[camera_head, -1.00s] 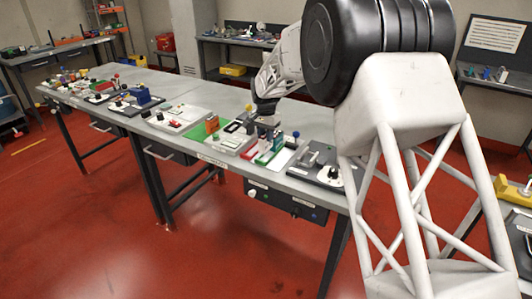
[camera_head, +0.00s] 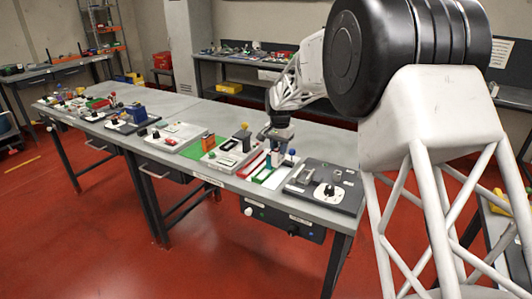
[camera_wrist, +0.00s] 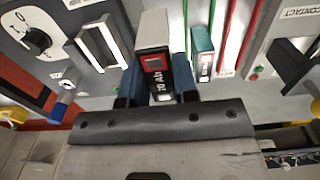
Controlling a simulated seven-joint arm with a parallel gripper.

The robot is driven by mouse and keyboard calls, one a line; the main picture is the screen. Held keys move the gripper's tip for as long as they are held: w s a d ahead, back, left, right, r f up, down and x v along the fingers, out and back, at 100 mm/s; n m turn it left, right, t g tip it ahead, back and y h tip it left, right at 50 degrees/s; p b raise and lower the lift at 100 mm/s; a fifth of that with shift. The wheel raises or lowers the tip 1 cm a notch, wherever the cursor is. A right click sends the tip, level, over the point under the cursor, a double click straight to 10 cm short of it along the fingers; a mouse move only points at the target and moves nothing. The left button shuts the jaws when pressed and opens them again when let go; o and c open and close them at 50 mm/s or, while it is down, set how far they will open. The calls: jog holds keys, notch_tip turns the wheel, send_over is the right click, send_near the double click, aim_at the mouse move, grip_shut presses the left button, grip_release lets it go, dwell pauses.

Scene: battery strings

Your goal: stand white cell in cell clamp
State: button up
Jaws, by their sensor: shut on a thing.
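My gripper (camera_wrist: 158,90) is shut on the white cell (camera_wrist: 154,58), with a blue finger on each side of it. The cell has a pale top, a black face marked "10 Ah" and a red-framed mark. In the head view my gripper (camera_head: 275,160) is low over the tray with red and green rails; the cell is hard to make out there. The cell clamp seems to be the upright bars (camera_wrist: 100,45) beside the held cell in the wrist view, on the dark panel (camera_head: 340,180). The cell is apart from these bars. Its lower end is hidden.
A teal-faced cell (camera_wrist: 202,54) stands close to the held cell, by the rails. A dial (camera_head: 328,190) sits on the dark panel. A blue-topped post (camera_head: 291,152) and a yellow-topped post (camera_head: 244,128) stand near my gripper.

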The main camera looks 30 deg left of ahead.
jog(key=w+d+r, duration=0.2)
jog(key=d+r, duration=0.1)
jog(key=d, duration=0.7)
jog(key=shift+w+r, duration=0.3)
jog(key=shift+w, duration=0.05)
jog(key=shift+d+f, duration=0.1)
jog(key=shift+f, duration=0.05)
jog(key=shift+f, duration=4.1)
jog(key=shift+f, duration=0.25)
jog(key=o, duration=1)
